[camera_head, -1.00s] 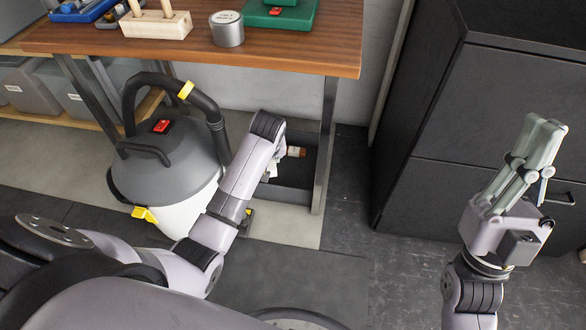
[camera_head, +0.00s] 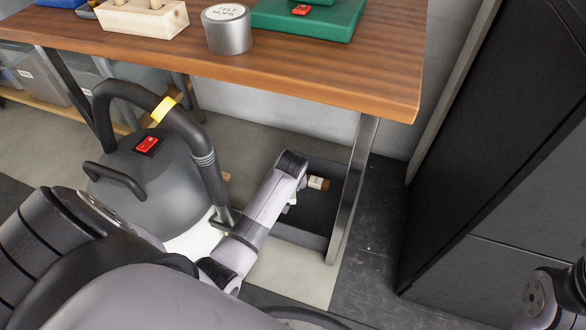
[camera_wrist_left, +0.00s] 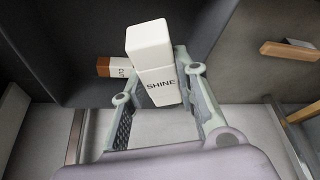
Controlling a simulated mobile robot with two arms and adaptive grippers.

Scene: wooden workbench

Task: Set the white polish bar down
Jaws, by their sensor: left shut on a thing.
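The white polish bar (camera_wrist_left: 158,75), marked SHINE, stands between the fingers of my left gripper (camera_wrist_left: 157,90) in the left wrist view. The gripper is shut on it. In the head view my left arm reaches down under the bench, over a dark open tray (camera_head: 290,236), and mostly hides the gripper. A second bar, brown and white (camera_head: 317,183), lies in the tray; it also shows just behind the white bar in the wrist view (camera_wrist_left: 112,67). I cannot tell whether the white bar touches the tray floor. My right gripper is out of view.
The wooden workbench (camera_head: 330,75) overhangs the tray, and a metal leg (camera_head: 352,190) stands at its right. A grey vacuum (camera_head: 160,185) with a black hose stands left of my arm. A black cabinet (camera_head: 500,170) is at right. A felt mops tin (camera_head: 228,35) sits on the bench.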

